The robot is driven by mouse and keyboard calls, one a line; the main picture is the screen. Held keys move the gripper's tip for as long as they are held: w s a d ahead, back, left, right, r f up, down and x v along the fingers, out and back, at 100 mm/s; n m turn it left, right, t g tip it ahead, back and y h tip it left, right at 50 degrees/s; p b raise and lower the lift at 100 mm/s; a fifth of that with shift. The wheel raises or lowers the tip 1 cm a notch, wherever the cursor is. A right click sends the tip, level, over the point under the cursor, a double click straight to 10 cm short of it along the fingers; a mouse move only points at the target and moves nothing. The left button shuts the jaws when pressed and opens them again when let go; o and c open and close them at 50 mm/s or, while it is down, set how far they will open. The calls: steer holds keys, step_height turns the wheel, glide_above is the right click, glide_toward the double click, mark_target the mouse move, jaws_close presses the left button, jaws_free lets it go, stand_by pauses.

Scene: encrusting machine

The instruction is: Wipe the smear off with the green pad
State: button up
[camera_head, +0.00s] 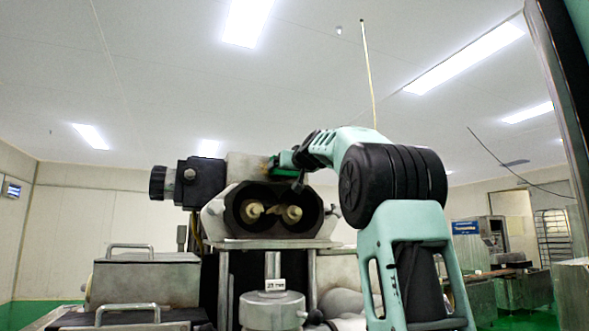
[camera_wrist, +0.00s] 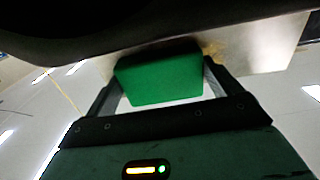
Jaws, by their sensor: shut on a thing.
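My gripper (camera_head: 284,161) is beside the upper right of the machine's pale metal block (camera_head: 246,167). In the wrist view my gripper (camera_wrist: 160,80) is shut on the green pad (camera_wrist: 160,82), which sits between its two fingers. The pad's far edge is up against or very close to a pale metal surface (camera_wrist: 262,45); I cannot tell if it touches. A faint yellow-brown smear (camera_wrist: 212,48) shows on that surface, just right of the pad. The pad may cover part of it.
Below the block is a dark opening with two pale rollers (camera_head: 272,212). A black motor housing (camera_head: 190,183) sticks out on the left. A metal cylinder (camera_head: 272,309) stands below. A dark curved edge (camera_wrist: 60,35) crosses the top of the wrist view. Open air lies above the machine.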

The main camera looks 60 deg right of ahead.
mark_target(258, 170)
steer(key=shift+w+a+f+p, duration=0.1)
steer(key=shift+w+a+p, duration=0.2)
steer(key=shift+w+a, duration=0.3)
steer(key=shift+w+a+f+p, duration=0.1)
steer(key=shift+w+a+p, duration=0.2)
steer(key=shift+a, duration=0.45)
steer(key=shift+w+a+p, duration=0.25)
steer(key=shift+w+a, duration=0.3)
steer(key=shift+a, duration=0.15)
steer(key=a+p, duration=0.1)
steer(key=w+a+p, duration=0.1)
steer(key=p, duration=0.1)
steer(key=shift+w+a+r, duration=0.1)
steer(key=shift+r, duration=0.05)
steer(key=shift+w+a+p, duration=0.2)
steer(key=shift+a+p, duration=0.25)
steer(key=shift+p, duration=0.15)
steer(key=b+v, duration=0.1)
steer(key=v, duration=0.5)
steer(key=shift+d+b, duration=0.15)
steer(key=shift+b, duration=0.2)
steer(key=shift+s, duration=0.15)
steer(key=shift+b+v, duration=0.4)
steer(key=shift+v, duration=1.05)
